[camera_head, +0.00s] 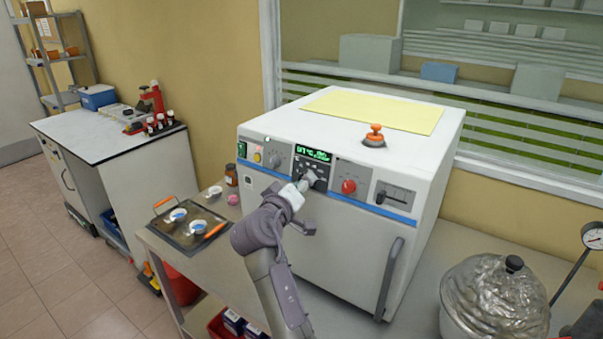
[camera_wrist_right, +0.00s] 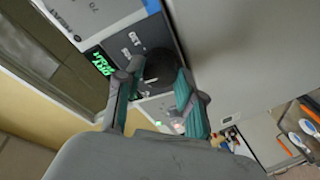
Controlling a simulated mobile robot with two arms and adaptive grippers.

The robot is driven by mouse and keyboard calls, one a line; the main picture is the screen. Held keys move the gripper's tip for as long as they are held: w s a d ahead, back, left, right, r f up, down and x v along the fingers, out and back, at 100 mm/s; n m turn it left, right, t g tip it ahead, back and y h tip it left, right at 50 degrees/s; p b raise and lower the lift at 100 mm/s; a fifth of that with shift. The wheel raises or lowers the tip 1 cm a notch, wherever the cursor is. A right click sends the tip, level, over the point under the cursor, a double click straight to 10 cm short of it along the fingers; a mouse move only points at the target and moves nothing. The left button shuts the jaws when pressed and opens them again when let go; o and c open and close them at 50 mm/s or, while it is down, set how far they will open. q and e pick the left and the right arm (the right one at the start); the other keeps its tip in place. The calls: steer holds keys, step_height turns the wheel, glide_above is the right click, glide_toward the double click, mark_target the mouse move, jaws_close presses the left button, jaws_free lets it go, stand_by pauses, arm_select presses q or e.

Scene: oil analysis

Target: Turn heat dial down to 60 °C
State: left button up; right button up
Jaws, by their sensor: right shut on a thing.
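The heat dial is a dark round knob on the front panel of the white oven (camera_head: 340,240). In the right wrist view the dial (camera_wrist_right: 160,66) sits between the two fingers of my right gripper (camera_wrist_right: 155,85). In the head view my right gripper (camera_head: 303,184) reaches the panel just below the green display (camera_head: 313,154) and hides most of the dial. The gripper is shut on the dial. The display shows lit green characters, which also appear in the right wrist view (camera_wrist_right: 98,62); I cannot read them surely. My left gripper is out of view.
A red knob (camera_head: 348,187) and a slider (camera_head: 380,197) lie right of the dial. An orange-handled tray (camera_head: 183,240) with small dishes is at left on the bench. A foil-covered pot (camera_head: 492,300) stands at right. The oven handle (camera_head: 390,278) sticks out below.

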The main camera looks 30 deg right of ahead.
steer(key=shift+r+n+y+p, duration=0.15)
steer(key=shift+n+p, duration=0.6)
steer(key=shift+r+n+y+p, duration=0.15)
steer(key=shift+n+p, duration=0.6)
steer(key=o, duration=1.2)
steer(key=shift+f, duration=0.15)
steer(key=shift+c, duration=0.2)
steer(key=r, duration=0.5)
steer(key=shift+w+d+r, duration=0.2)
steer(key=shift+w, duration=0.15)
steer(key=r, duration=0.4)
steer(key=shift+s+a+r, duration=0.1)
steer(key=shift+s+r, duration=0.1)
steer(key=shift+r, duration=0.05)
